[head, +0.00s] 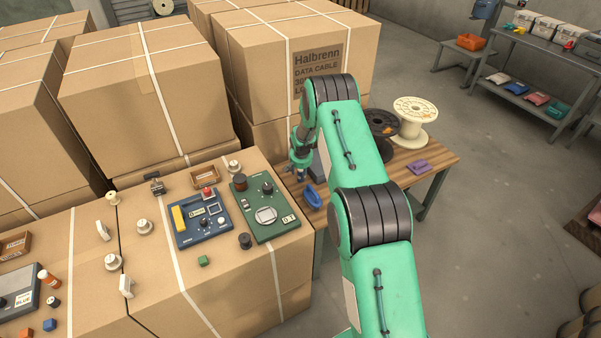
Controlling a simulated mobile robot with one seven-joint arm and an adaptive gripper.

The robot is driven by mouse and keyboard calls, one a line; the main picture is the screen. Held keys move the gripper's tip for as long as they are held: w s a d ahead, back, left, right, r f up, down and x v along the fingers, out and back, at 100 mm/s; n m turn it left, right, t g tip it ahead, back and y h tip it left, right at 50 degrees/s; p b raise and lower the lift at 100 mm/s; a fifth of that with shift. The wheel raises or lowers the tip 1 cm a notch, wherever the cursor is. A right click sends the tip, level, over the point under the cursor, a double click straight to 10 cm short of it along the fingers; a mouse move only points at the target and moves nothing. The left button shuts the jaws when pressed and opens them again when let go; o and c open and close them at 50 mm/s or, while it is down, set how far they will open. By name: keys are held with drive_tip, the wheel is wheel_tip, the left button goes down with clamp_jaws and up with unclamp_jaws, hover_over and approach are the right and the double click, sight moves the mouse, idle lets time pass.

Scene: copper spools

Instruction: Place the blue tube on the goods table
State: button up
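The wooden table (397,191), which looks like the goods table, stands right of the cartons. A small blue object (313,195), which may be the blue tube, is at its left end; I cannot make out its exact shape. My gripper (301,177) points down just above and left of this blue object, close to the table's left edge. Its fingers are small and dark, so I cannot tell whether they are open or shut, or whether they touch anything. My green arm hides the middle of the table.
A cream spool (415,121), a dark spool (382,124) and a purple item (420,167) occupy the table's back and right. A blue panel (202,217), a green panel (264,208) and several small parts lie on the near carton. Tall cartons (150,85) rise behind.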

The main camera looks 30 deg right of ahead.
drive_tip(key=shift+r, duration=0.2)
drive_tip(key=p+v, duration=0.2)
drive_tip(key=v, duration=1)
drive_tip(key=shift+f, duration=0.1)
idle(0.7)
